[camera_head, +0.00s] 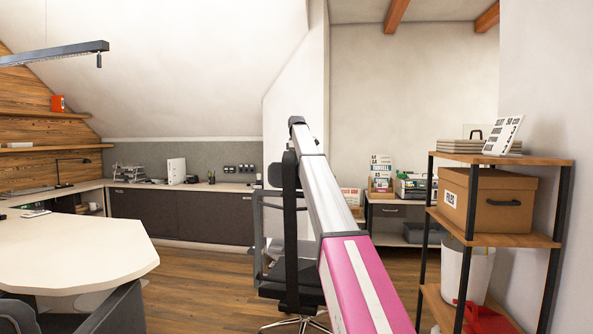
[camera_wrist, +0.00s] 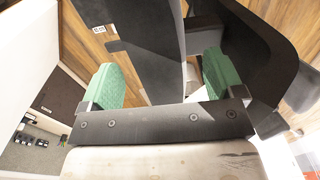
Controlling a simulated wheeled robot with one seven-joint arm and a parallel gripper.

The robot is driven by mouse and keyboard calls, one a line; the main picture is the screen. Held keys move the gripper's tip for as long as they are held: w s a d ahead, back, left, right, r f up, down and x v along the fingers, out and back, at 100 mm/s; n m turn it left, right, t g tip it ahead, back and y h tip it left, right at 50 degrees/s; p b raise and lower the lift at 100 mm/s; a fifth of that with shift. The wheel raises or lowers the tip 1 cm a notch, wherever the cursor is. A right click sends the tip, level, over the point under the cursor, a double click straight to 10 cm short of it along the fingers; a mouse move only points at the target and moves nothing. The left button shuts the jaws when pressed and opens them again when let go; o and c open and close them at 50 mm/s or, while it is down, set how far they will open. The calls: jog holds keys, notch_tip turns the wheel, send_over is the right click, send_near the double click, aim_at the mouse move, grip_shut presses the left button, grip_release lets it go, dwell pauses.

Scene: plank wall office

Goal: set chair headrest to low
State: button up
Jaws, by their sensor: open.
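The black office chair (camera_head: 290,280) stands behind my raised arm in the head view, which hides part of it. A dark upright post rises from its seat, with a small dark piece (camera_head: 289,168) at the top that may be the headrest. My gripper (camera_wrist: 163,78) is open in the wrist view, its green pads apart. A dark grey slab-like chair part (camera_wrist: 135,40) runs between and beyond the pads; contact cannot be told. A black curved part (camera_wrist: 270,45) lies at the right. Which part is the headrest is unclear. The gripper is hidden in the head view.
A large pale desk (camera_head: 75,245) stands at the left, with a grey seat at its near edge. A metal-framed shelf (camera_head: 500,240) with a cardboard box (camera_head: 486,200) stands close on the right. Wooden floor (camera_head: 195,270) is clear between desk and chair.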

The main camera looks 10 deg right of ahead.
aim_at(297, 168)
notch_tip(297, 168, down, 4)
jog(key=shift+f, duration=0.1)
jog(key=shift+c, duration=0.3)
